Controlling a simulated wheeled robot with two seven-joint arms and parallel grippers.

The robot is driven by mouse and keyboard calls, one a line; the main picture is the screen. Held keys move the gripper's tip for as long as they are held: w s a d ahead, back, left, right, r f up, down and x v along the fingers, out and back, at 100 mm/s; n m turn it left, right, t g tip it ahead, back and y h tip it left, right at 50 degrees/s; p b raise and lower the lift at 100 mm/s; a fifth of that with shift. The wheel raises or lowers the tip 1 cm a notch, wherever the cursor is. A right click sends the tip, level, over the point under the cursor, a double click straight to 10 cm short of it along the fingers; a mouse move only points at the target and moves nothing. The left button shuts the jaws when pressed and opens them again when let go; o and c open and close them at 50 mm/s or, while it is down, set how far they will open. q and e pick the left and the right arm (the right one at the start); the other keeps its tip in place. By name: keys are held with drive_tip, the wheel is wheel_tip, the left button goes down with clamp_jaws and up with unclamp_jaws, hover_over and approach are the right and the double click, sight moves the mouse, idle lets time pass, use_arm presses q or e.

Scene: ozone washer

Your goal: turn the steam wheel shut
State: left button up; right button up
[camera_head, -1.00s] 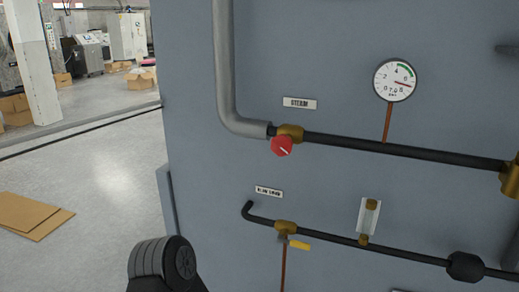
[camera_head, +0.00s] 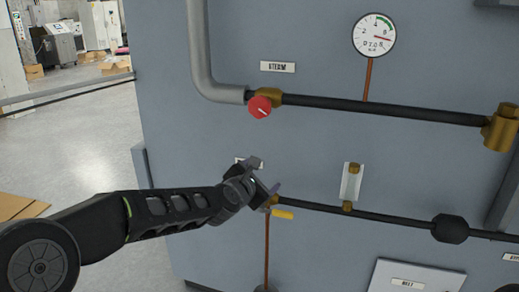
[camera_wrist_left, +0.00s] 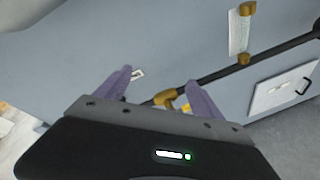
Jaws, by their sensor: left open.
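The red steam wheel (camera_head: 260,107) sits on a brass valve (camera_head: 270,97) on the upper dark pipe, below the STEAM label (camera_head: 277,67). My left gripper (camera_head: 268,176) is open and empty below the wheel, in front of the lower pipe's left end. In the left wrist view its two purple fingers (camera_wrist_left: 157,95) stand apart, with a brass valve with a yellow handle (camera_wrist_left: 166,97) seen between and beyond them. The red wheel is not in the left wrist view. My right gripper is in neither view.
A round gauge (camera_head: 374,36) stands above the upper pipe. The lower pipe (camera_head: 385,222) carries a yellow lever (camera_head: 283,214) and a clear sight glass (camera_head: 351,183). A white panel (camera_head: 420,277) is at the lower right. The panel face around the red wheel is clear.

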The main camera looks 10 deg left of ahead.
sight(258, 108)
use_arm(q)
wheel_tip(258, 108, up, 17)
drive_tip(key=s+a+n+t, duration=0.1)
drive_tip(key=a+n+t, duration=0.2)
drive_tip(key=n, duration=0.3)
drive_tip(key=shift+s+n+y+b, duration=0.15)
drive_tip(key=shift+n+y+b, duration=0.15)
drive_tip(key=shift+n+b, duration=0.15)
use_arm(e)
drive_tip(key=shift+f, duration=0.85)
use_arm(q)
drive_tip(key=w+p, duration=0.1)
drive_tip(key=w, duration=0.1)
drive_tip(key=w+p, duration=0.1)
drive_tip(key=w, duration=0.1)
drive_tip(key=w+p, duration=0.1)
drive_tip(key=w, duration=0.2)
drive_tip(key=shift+d, duration=0.3)
drive_tip(key=shift+w+f, duration=0.1)
drive_tip(key=shift+w, duration=0.35)
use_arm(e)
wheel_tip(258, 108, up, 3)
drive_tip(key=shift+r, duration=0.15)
use_arm(q)
drive_tip(key=shift+c, duration=0.3)
drive_tip(key=c, duration=1.3)
